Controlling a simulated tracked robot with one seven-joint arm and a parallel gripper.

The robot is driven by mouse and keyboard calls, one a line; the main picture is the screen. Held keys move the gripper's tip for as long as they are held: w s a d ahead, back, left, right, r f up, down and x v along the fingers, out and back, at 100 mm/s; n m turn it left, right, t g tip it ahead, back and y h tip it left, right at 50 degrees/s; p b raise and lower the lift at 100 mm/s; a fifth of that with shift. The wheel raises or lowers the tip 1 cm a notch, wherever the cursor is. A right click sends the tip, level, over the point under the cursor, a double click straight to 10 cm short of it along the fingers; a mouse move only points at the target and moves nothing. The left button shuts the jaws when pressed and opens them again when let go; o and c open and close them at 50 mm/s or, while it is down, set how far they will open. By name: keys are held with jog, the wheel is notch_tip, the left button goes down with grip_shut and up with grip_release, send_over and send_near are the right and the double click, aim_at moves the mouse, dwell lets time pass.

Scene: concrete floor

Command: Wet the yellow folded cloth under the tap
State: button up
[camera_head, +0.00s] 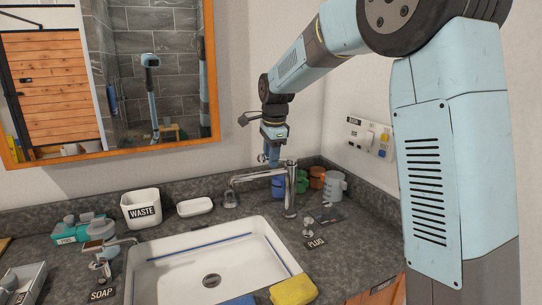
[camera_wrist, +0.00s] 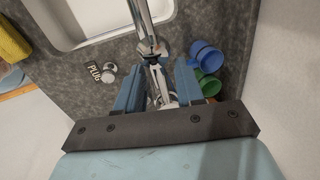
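The yellow folded cloth (camera_head: 293,290) lies at the front right corner of the white sink (camera_head: 270,240). It also shows at the left edge of the wrist view (camera_wrist: 12,42). The chrome tap (camera_head: 290,190) stands behind the sink with its spout pointing left over the back rim. No water stream is visible. My gripper (camera_head: 270,157) is just above and behind the tap, pointing down. In the wrist view my gripper (camera_wrist: 158,70) has its blue fingers apart, with the tap's top (camera_wrist: 153,62) between them. Whether they touch it is unclear.
A plug (camera_head: 308,230) sits on the counter. A waste bin (camera_head: 141,208), soap dish (camera_head: 195,207) and soap dispenser (camera_head: 103,262) stand left. A blue cloth (camera_head: 238,300) lies in front.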

jog(key=shift+c, duration=0.4)
grip_shut()
dwell(0.9)
